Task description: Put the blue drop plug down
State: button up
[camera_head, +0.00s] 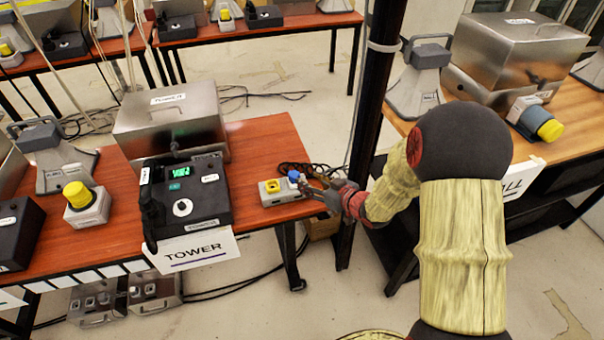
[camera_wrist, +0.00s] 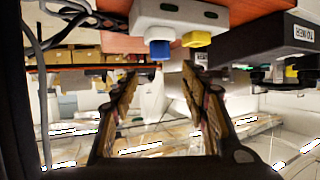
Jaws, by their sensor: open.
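The blue drop plug (camera_head: 294,176) sits at the right end of a small grey box (camera_head: 285,195) on the TOWER table's right edge. A yellow piece (camera_head: 271,187) is at the box's left end. My gripper (camera_head: 315,187) is just right of the blue plug. In the wrist view the open fingers (camera_wrist: 158,75) are spread and empty. There the blue plug (camera_wrist: 159,50) shows just beyond the fingertips, beside the yellow piece (camera_wrist: 196,39), against the box (camera_wrist: 178,15). I cannot tell whether a finger touches the plug.
A black phone unit (camera_head: 190,205) with a green display stands left of the box. A thin dark cable (camera_head: 300,168) lies behind the box. A dark post (camera_head: 372,100) rises just behind my gripper. Another table (camera_head: 545,115) with a metal case stands right.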

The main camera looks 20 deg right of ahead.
jog(key=s+d+r+m+g+h, duration=0.1)
jog(key=s+d+r+h, duration=0.3)
jog(key=r, duration=0.5)
jog(key=s+d+r+m+g+h, duration=0.1)
jog(key=s+d+r+m+h, duration=0.15)
jog(key=s+r, duration=0.4)
jog(key=s+a+r+g, duration=0.1)
jog(key=s+a+r, duration=0.1)
jog(key=s, duration=0.5)
jog(key=s+a+r+g+y, duration=0.1)
jog(key=s+a+r+g, duration=0.1)
jog(key=s+a, duration=0.2)
jog(key=s+a+r+g, duration=0.2)
jog(key=s+a, duration=0.2)
jog(key=s, duration=0.7)
jog(key=shift+r+m+p, duration=0.35)
jog(key=shift+m+p, duration=0.05)
jog(key=shift+m, duration=0.05)
jog(key=shift+y, duration=0.25)
dwell(0.5)
